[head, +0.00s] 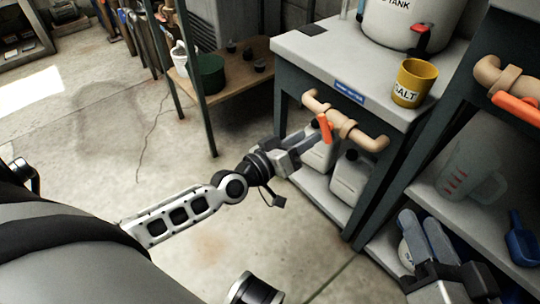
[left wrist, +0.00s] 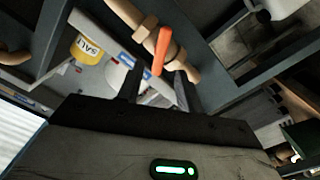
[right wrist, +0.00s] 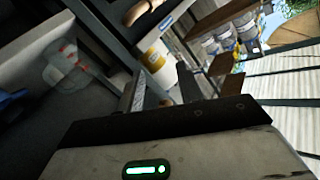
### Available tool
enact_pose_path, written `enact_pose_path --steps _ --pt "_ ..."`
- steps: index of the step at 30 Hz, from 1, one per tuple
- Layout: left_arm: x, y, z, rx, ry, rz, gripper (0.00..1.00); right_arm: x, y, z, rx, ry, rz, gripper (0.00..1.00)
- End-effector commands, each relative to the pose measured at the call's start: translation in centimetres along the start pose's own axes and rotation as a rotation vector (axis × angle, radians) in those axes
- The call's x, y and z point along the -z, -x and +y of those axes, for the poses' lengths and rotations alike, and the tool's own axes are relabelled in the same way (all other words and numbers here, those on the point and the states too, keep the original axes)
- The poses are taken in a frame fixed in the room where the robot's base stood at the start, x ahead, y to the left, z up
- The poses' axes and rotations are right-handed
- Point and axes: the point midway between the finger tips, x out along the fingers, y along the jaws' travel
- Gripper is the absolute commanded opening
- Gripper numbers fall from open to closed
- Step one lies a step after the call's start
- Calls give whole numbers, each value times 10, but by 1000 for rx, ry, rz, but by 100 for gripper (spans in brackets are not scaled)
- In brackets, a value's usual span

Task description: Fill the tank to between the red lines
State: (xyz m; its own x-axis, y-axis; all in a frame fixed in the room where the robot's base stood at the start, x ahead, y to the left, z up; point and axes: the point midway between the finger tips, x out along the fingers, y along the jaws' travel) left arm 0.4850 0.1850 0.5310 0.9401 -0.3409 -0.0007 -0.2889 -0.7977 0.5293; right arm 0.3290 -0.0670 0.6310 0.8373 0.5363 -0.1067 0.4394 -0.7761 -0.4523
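The white tank (head: 400,22), lettered "TANK" and cut off at the top, stands on the grey bench; a red-handled tap (head: 424,38) is on its front. No red lines show on its visible part. A tan pipe valve (head: 345,127) with an orange handle (head: 325,127) is on the bench front. My left gripper (head: 308,142) is open at this handle, which appears between its fingers in the left wrist view (left wrist: 160,52); contact is unclear. My right gripper (head: 425,232) is open and empty, below a clear jug (head: 470,170) with red marks.
A yellow SALT cup (head: 413,83) stands on the bench edge (head: 300,45). Another orange-handled valve (head: 515,106) is at the right. White jugs (head: 350,178) stand on the lower shelf. A blue scoop (head: 522,240) lies far right. The floor at left is clear.

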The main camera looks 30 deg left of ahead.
Motion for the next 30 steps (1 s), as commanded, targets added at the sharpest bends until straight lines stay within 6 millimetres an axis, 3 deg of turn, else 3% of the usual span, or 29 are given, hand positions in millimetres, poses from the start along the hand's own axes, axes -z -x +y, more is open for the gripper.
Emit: enact_pose_path --steps 6,12,18,30 --pt "0 57 1 1 -2 -8 36 2 0 1 -16 25 -15 36" --pt "0 95 1 0 0 -7 36 0 2 3 -33 50 -34 36" --pt "0 113 0 0 1 -3 36 -9 3 7 -47 64 -63 36" --pt "0 115 0 -1 1 0 36 -10 4 7 -48 70 -66 36"
